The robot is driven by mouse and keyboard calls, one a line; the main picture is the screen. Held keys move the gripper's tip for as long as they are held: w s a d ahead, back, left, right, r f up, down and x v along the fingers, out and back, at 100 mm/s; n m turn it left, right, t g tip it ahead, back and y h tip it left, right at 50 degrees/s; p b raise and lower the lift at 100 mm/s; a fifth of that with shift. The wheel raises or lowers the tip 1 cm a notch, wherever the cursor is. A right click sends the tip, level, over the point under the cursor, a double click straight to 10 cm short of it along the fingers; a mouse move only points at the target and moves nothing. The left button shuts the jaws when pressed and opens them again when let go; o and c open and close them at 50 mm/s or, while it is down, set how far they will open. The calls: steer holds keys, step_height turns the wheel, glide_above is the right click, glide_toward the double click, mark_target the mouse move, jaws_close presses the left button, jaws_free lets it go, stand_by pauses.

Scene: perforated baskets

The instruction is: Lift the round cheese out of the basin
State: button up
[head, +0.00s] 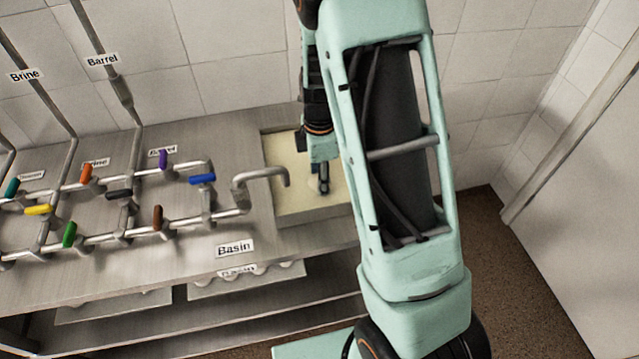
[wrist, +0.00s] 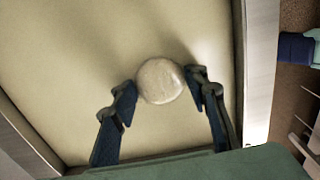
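The round cheese (wrist: 160,81) is a pale, whitish disc-like lump in the wrist view. It sits between the two dark blue fingers of my gripper (wrist: 162,84), one on each side near the tips. The fingers stand apart and close to its edges; I cannot tell whether they touch it. In the head view my gripper (head: 323,187) points down into the basin (head: 297,213), a square steel sink holding pale yellowish liquid.
A curved spout (head: 265,175) reaches over the basin's left edge. Pipes with several coloured valve handles (head: 202,179) cover the counter to the left. The tiled wall (head: 235,50) is behind. Shelves (head: 250,300) lie below the counter.

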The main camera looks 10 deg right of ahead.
steer(key=c, duration=0.7)
steer(key=shift+o, duration=0.2)
steer(key=shift+r, duration=0.15)
